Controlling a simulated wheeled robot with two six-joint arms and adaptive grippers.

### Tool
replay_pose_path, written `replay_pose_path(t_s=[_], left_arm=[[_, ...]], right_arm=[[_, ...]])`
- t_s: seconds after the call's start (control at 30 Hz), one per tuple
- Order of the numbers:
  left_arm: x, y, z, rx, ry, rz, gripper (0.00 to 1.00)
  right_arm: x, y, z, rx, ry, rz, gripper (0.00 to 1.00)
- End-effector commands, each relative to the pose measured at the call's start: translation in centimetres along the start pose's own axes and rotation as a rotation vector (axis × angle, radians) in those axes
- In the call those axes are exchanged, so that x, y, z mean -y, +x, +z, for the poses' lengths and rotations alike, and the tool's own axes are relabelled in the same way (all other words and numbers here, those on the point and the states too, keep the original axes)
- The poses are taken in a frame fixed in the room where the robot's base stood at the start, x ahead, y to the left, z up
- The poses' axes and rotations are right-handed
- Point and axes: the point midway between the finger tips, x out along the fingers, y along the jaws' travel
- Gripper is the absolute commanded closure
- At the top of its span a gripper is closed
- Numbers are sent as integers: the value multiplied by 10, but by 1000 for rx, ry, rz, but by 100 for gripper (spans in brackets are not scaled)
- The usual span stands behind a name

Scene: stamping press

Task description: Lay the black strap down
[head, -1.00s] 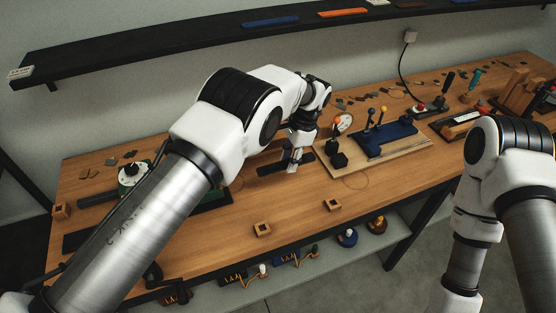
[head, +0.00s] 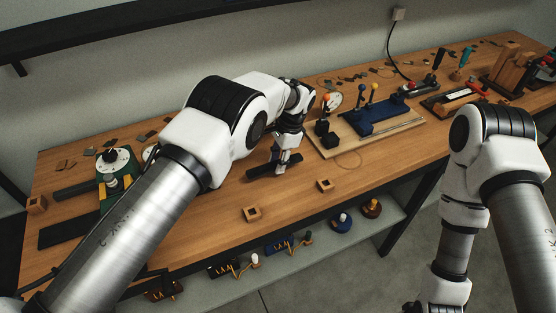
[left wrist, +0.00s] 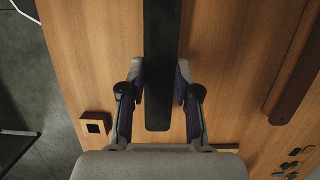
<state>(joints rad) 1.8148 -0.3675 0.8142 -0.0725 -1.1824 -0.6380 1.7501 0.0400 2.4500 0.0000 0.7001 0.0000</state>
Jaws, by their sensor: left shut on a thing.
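The black strap (head: 260,171) is a long, flat, dark bar. In the head view it is at the middle of the wooden table, left of the board with the blue fixture. My left gripper (head: 281,163) points down over it and is shut on it. In the left wrist view the strap (left wrist: 162,60) runs from the top edge down between the two fingers of my left gripper (left wrist: 161,95). I cannot tell whether its underside touches the table. My right arm shows at the right, but its gripper is out of view.
The wooden table (head: 205,240) is bare around the strap. Two small square wooden blocks (head: 251,214) (head: 325,186) stand nearer the front edge. A board with a blue fixture (head: 372,122) is to the right. A green device with a round white top (head: 113,160) is at left.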

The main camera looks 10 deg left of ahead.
Motion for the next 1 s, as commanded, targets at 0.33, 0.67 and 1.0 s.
replay_pose_path(t_s=[0.33,0.67,1.0], left_arm=[[0,12,-3,0,0,0,98],[0,21,-5,0,0,0,98],[0,32,-8,0,0,0,98]], right_arm=[[0,10,0,0,0,0,60],[0,17,0,0,0,0,60],[0,26,0,0,0,0,60]])
